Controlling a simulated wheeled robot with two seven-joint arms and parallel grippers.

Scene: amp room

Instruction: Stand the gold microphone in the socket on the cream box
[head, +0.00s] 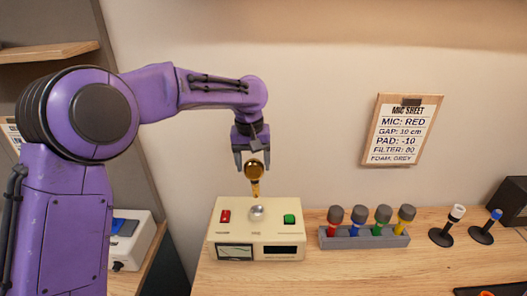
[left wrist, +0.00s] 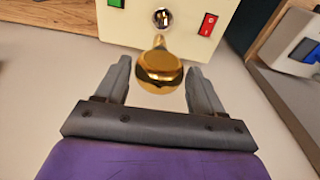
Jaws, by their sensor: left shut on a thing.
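My left gripper (head: 252,164) is shut on the gold microphone (head: 254,172), with a finger on each side of its round head. The microphone hangs about upright, its thin end pointing down. The cream box (head: 228,237) stands on the table below it, with a silvery round socket (head: 257,213) in its top. The thin end appears a little above and behind the socket, apart from it. In the left wrist view the gold head (left wrist: 160,72) is between the fingers and the socket (left wrist: 162,18) shows just beyond the thin end. My right gripper is not in view.
The box has a red switch (head: 225,216) and a green switch (head: 289,218) beside the socket. A grey rack (head: 364,239) of several coloured microphones stands to the right, then two small black stands (head: 441,237). A white device (head: 135,245) is at the left.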

